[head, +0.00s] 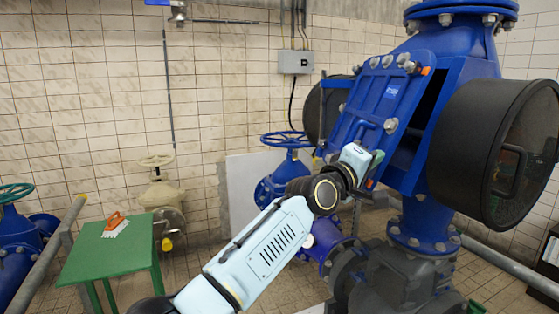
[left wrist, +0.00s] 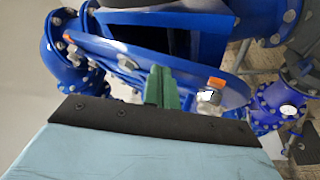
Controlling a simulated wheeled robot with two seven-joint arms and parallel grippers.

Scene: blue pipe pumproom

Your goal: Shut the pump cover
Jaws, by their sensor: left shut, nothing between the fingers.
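The pump cover (head: 372,108) is a blue bolted plate with orange marks at its corners. It stands ajar and tilted on the left side of the blue pump body (head: 458,72), with a dark gap between them. My left gripper (head: 376,160) is at the cover's lower edge, its hand covering part of it. In the left wrist view the shut green fingers (left wrist: 160,86) overlap the outer side of the cover (left wrist: 100,52), and the dark opening (left wrist: 192,45) shows beyond. Nothing is between the fingers. I cannot tell whether they touch the cover. My right gripper is not in view.
A large black round housing (head: 480,150) stands right of the opening. A blue handwheel valve (head: 286,165) is behind my left arm. A green table (head: 85,262) with an orange-handled brush (head: 115,226) stands at the left. Tiled floor shows between table and valve.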

